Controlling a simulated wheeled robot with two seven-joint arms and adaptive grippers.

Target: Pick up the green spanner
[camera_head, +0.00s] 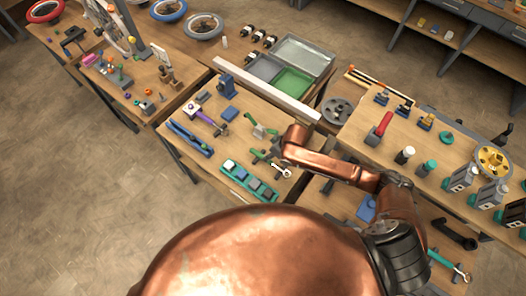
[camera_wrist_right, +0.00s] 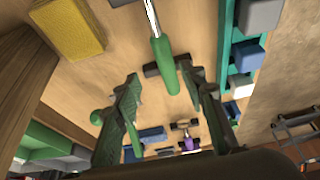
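The green spanner (camera_wrist_right: 164,62) has a green handle and a bright metal shaft. In the right wrist view its handle shows across a dark rest, between the fingertips of my right gripper (camera_wrist_right: 158,76). The fingers are apart, with visible space on both sides of the handle, so the gripper is open. I cannot tell how far the tips are above the handle. In the head view the spanner's silver end (camera_head: 283,170) shows on the middle bench, and my right arm partly covers this area. My left gripper is in neither view.
A teal tray of blocks (camera_head: 240,181) lies at the bench's front edge. A purple-handled tool (camera_head: 206,118) and a blue tool (camera_head: 190,138) lie to the left. A yellow block (camera_wrist_right: 70,28) is near the spanner. Another spanner (camera_head: 447,264) lies at lower right.

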